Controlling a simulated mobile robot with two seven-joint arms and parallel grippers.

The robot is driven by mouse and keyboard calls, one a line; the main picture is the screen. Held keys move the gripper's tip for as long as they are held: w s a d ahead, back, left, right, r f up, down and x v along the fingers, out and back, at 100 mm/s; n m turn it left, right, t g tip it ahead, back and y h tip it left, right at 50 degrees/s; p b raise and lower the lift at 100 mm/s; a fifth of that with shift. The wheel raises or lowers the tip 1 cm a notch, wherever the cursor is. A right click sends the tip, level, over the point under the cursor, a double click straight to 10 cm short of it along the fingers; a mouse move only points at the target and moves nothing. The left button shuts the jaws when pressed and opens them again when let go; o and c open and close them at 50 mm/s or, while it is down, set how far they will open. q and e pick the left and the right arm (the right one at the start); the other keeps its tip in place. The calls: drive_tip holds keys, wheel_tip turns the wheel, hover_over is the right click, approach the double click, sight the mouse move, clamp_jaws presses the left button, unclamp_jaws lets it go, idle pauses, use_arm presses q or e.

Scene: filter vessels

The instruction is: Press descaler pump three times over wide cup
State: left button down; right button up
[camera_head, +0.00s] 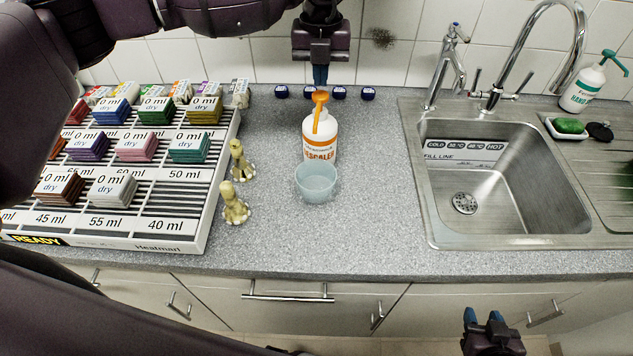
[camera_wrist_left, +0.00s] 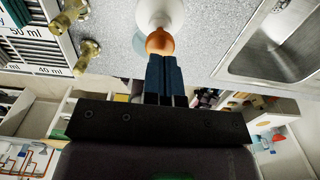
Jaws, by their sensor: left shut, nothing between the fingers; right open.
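The descaler bottle (camera_head: 320,138) is white with an orange-lettered label and stands upright on the grey counter. Its orange pump (camera_head: 320,98) has a spout pointing toward the front. The wide cup (camera_head: 317,188), pale blue and translucent, stands just in front of the bottle, below the spout. My left gripper (camera_head: 320,76) is shut and empty, pointing down directly over the pump head. In the left wrist view its fingertips (camera_wrist_left: 162,62) are at the orange pump head (camera_wrist_left: 160,42); I cannot tell whether they touch. My right gripper (camera_head: 484,318) is open and empty in front of the counter.
A rack (camera_head: 150,235) with coloured filter blocks fills the left. Two brass fittings (camera_head: 236,205) stand beside it. Several dark blue caps (camera_head: 339,93) lie along the back. A steel sink (camera_head: 500,185) with taps is at right. Counter between cup and sink is clear.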

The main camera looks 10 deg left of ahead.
drive_tip(key=shift+s, duration=0.1)
drive_tip(key=shift+s+d+f, duration=0.1)
drive_tip(key=shift+s+f, duration=0.1)
drive_tip(key=shift+s, duration=0.2)
use_arm(q)
drive_tip(key=shift+f, duration=0.15)
drive_tip(key=shift+f+b, duration=0.45)
drive_tip(key=shift+f, duration=0.25)
use_arm(e)
drive_tip(key=shift+w+f, duration=0.3)
drive_tip(key=shift+w, duration=0.15)
use_arm(q)
drive_tip(key=shift+f, duration=0.35)
use_arm(e)
drive_tip(key=shift+s+f, duration=0.1)
drive_tip(key=shift+f, duration=0.15)
